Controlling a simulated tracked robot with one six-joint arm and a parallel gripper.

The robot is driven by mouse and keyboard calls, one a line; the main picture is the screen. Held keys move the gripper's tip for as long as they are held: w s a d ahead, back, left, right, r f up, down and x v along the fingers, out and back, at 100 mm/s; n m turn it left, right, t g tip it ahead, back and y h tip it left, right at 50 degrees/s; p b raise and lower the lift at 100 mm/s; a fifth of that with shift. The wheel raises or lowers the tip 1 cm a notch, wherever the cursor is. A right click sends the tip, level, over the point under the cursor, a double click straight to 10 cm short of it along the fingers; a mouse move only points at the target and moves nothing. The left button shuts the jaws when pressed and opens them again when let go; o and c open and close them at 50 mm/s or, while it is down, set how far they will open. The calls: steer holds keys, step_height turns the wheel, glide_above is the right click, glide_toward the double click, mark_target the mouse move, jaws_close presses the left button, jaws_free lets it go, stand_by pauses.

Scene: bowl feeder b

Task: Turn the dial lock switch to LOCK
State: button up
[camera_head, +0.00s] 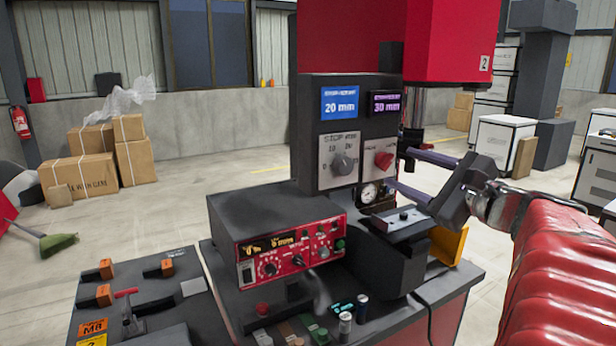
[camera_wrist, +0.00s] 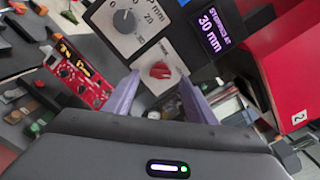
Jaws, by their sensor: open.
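The dial lock switch (camera_head: 384,160) is a red knob on a pale plate, on the front of the dark control box. In the wrist view the red knob (camera_wrist: 160,69) lies ahead, between the two purple fingers. The plate's lettering is too small to read, so I cannot tell which position the knob points to. My gripper (camera_head: 399,170) is open and empty, to the right of the knob in the head view. Its fingertips (camera_wrist: 160,80) point toward the plate, one on each side of the knob. I see no contact with the knob.
A larger grey dial (camera_head: 343,162) sits left of the switch. Above are a blue display (camera_head: 339,103) reading 20 mm and a purple display (camera_head: 385,103) reading 30 mm. A round gauge (camera_head: 369,193) is below. A red-fronted control unit (camera_head: 290,252) stands lower left.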

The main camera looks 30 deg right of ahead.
steer(key=s, duration=0.9)
steer(key=shift+d+f, duration=0.1)
stand_by(0.3)
